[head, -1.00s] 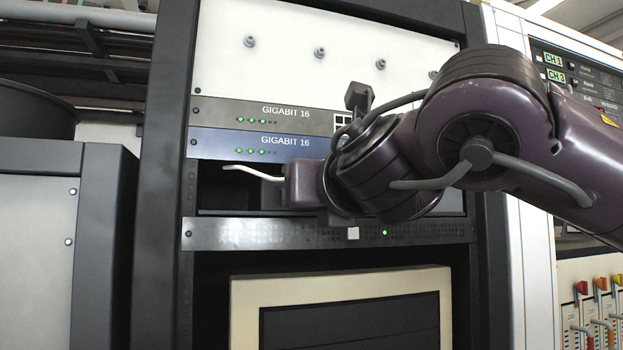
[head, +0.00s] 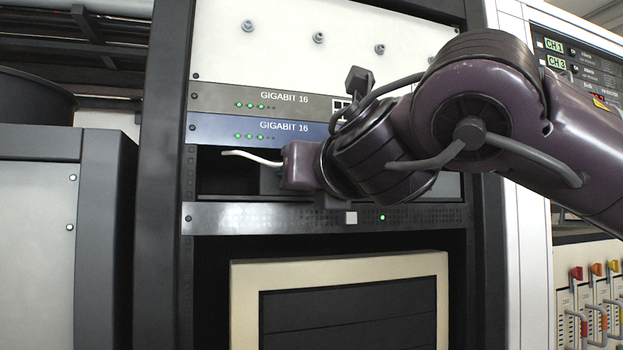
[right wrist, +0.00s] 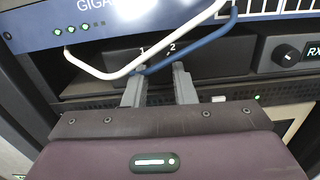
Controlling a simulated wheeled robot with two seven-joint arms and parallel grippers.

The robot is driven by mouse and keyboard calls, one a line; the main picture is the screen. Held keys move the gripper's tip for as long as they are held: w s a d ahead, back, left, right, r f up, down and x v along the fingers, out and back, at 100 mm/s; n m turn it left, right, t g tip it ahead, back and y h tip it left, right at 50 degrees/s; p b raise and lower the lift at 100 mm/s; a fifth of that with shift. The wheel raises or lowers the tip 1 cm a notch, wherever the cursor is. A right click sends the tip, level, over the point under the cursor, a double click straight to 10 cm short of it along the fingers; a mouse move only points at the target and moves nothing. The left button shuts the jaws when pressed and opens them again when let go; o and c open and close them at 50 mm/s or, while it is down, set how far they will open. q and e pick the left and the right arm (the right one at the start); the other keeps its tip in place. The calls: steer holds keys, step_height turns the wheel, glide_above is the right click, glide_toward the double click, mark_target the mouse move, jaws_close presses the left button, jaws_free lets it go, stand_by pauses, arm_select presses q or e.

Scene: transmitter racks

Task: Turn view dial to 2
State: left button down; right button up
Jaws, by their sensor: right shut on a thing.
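The dark unit (right wrist: 110,57) with the labels 1 and 2 shows in the right wrist view, under the blue switch. My right gripper (right wrist: 159,78) is at its front below these labels, its two grey fingers apart and closed on the view dial. The dial itself is mostly hidden by the fingers and the cables, so its pointer cannot be read. In the head view my right gripper body (head: 300,166) is in the rack opening below the blue switch, and its fingertips are hidden. My left gripper is in neither view.
A white cable (right wrist: 108,73) and a blue cable (right wrist: 193,47) hang across the front of the labelled unit, close to my fingers. A black knob (right wrist: 287,55) is at the right. A perforated panel (head: 270,217) with a white button (head: 351,218) lies below the opening.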

steer(key=shift+a+m+b, duration=0.1)
steer(key=shift+m+b, duration=3.8)
steer(key=shift+m, duration=3.8)
steer(key=o, duration=1)
